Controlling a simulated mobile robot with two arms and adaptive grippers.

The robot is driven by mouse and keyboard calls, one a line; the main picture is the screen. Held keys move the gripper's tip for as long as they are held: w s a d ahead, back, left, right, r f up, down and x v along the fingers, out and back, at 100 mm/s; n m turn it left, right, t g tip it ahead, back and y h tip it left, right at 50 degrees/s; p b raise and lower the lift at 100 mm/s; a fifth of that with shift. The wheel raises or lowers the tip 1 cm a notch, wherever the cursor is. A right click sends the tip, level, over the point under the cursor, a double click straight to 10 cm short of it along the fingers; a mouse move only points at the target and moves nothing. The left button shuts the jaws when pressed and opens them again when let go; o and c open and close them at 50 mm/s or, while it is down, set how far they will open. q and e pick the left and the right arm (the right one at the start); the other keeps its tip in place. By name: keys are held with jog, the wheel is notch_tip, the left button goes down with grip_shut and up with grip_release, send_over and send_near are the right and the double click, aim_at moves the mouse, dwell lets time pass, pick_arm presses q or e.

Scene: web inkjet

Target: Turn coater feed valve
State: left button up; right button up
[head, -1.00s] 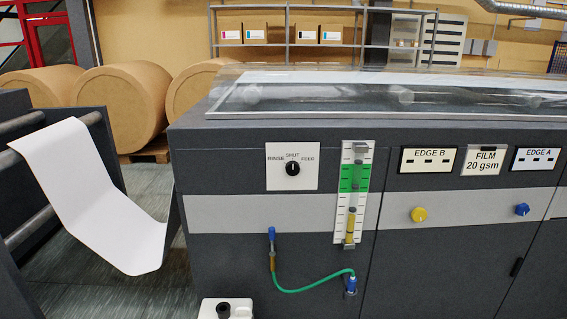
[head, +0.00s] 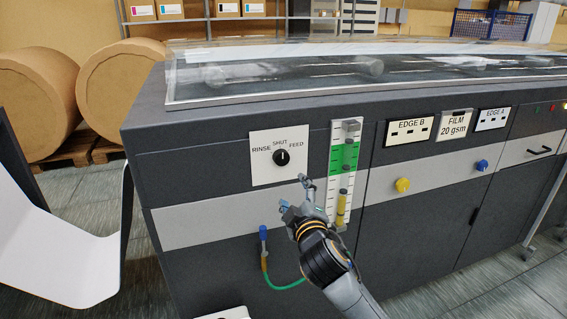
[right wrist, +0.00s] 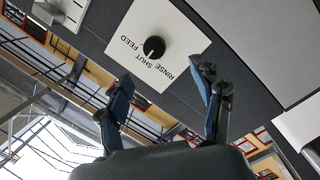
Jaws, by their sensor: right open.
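The feed valve is a round black knob (head: 282,157) with a white pointer line, on a white plate (head: 261,172) marked RINSE, SHUT and FEED. Its pointer stands about upright, toward SHUT. My right gripper (head: 294,192) is open and empty, just below and in front of the plate, apart from the knob. In the right wrist view the knob (right wrist: 154,47) appears upside down, beyond the gap between the two spread fingers (right wrist: 165,100). My left gripper is not in view.
A gauge with a green band (head: 345,155) is right of the plate. A green hose (head: 285,284) with a blue-ended fitting (head: 263,236) hangs below. Yellow (head: 402,185) and blue (head: 482,165) knobs sit farther right. A white web (head: 60,240) hangs at left.

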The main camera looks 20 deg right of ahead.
aim_at(281, 160)
jog(key=w, duration=0.4)
jog(key=w+r+p, duration=0.1)
jog(key=w, duration=0.4)
jog(key=w+d, duration=0.1)
jog(key=w, duration=0.3)
jog(key=shift+w+r, duration=0.3)
jog(key=shift+c, duration=0.4)
jog(key=c, duration=1.1)
